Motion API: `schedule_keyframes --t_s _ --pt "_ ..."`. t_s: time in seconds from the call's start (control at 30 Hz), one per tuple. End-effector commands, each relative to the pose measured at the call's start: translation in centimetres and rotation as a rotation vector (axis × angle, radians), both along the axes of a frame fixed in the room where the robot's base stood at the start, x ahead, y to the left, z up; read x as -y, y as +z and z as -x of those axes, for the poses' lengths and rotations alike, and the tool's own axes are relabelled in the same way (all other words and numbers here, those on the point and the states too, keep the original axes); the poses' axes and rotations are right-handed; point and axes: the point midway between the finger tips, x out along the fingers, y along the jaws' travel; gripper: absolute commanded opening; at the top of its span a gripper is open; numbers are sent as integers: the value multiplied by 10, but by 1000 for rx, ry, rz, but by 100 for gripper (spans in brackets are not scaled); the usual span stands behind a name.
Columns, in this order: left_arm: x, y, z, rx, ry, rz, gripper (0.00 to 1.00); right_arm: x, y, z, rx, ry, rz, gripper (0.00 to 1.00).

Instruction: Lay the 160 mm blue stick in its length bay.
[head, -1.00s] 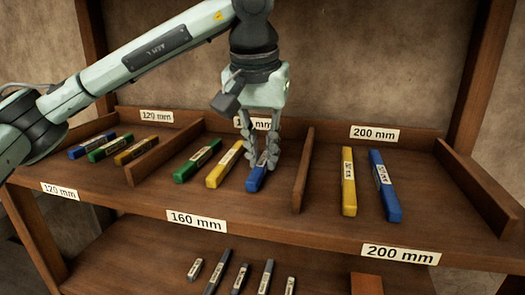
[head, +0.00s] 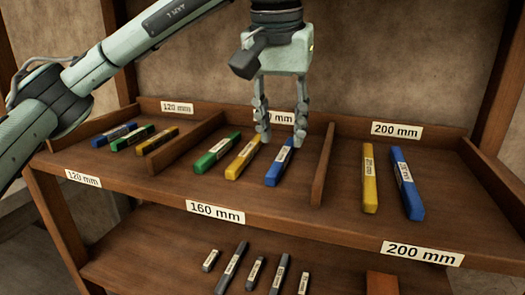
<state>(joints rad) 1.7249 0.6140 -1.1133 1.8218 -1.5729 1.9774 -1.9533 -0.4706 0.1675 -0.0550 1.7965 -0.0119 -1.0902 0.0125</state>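A blue stick (head: 280,166) with a white label lies flat in the middle bay, marked 160 mm (head: 215,212) on the shelf's front edge. It lies to the right of a yellow stick (head: 243,159) and a green stick (head: 216,154) in the same bay. My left gripper (head: 282,142) is above the far end of the blue stick, pointing down. Its fingers are spread apart, with nothing held between them. The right gripper is not in view.
Wooden dividers (head: 322,165) separate the bays. The left bay holds three shorter sticks under a 120 mm label (head: 177,107). The right bay holds a yellow stick (head: 370,180) and a blue stick (head: 407,184). Several grey sticks (head: 231,268) lie on the lower shelf.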

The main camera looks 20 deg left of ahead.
Motion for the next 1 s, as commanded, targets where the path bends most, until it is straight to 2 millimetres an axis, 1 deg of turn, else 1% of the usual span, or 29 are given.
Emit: schedule_keyframes --t_s 0.03,0.07,0.1,0.13,0.3,0.4,0.5,0.6,0.7,1.0 --pt "1 14 3 6 -1 1 35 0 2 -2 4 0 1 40" --pt "1 10 12 3 -4 -1 35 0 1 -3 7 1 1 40" --pt "1 8 23 4 -5 -1 35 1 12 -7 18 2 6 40" --pt "0 8 30 4 -5 -2 35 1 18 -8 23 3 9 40" --pt "1 10 72 5 -2 -2 35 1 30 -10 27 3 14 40" --pt "2 10 92 5 -2 -1 35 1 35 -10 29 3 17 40" --pt "3 10 107 3 -2 -1 35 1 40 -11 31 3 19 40" --pt "3 10 117 3 -1 0 35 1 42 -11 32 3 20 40" --pt "3 10 122 1 0 0 35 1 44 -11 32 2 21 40" --pt "3 10 123 0 1 0 35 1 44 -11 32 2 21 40"
